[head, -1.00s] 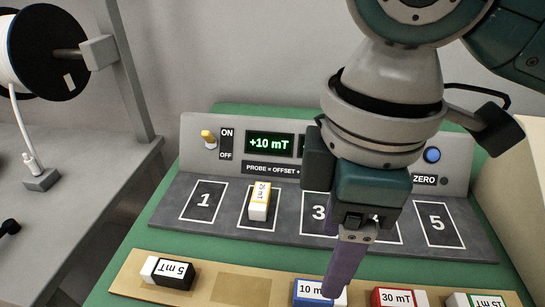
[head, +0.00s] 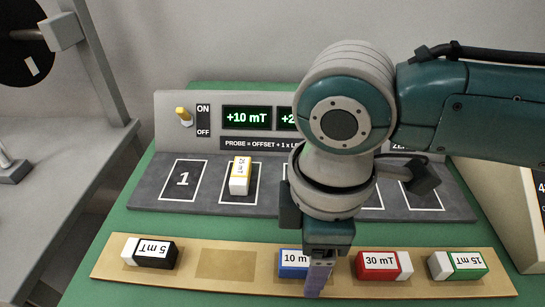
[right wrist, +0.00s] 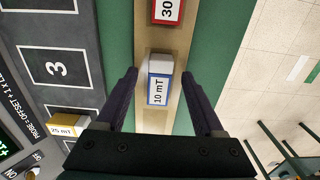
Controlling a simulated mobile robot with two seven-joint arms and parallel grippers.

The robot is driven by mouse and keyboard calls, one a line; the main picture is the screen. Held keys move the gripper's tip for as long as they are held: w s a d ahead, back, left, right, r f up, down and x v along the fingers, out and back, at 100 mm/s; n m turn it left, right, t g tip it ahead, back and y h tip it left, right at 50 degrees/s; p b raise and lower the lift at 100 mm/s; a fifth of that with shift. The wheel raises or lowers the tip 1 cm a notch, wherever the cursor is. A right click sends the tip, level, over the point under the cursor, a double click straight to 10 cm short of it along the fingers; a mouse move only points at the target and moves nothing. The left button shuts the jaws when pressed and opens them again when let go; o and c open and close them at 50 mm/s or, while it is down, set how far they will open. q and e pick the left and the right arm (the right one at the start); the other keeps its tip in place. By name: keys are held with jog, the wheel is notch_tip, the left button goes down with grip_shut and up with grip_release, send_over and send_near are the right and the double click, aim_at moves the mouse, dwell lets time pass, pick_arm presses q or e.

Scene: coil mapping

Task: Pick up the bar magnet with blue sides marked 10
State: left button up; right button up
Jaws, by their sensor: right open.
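The bar magnet with blue sides (head: 293,263), marked 10 mT, lies on the tan strip (head: 226,284) at the front of the green table. It also shows in the right wrist view (right wrist: 160,82), with its white end away from the label. My right gripper (head: 318,285) is over it from above and hides its right part in the head view. In the right wrist view the fingers (right wrist: 161,85) are open and stand on either side of the magnet, with a gap to each side. My left gripper is not in view.
On the strip are a black 5 mT magnet (head: 155,253), an empty tan patch, a red 30 mT magnet (head: 380,265) close on the right, and a green 15 mT magnet (head: 462,264). A yellow 25 mT magnet (head: 240,177) stands on slot 2 of the grey panel (head: 148,196).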

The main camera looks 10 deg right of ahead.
grip_shut()
dwell(0.5)
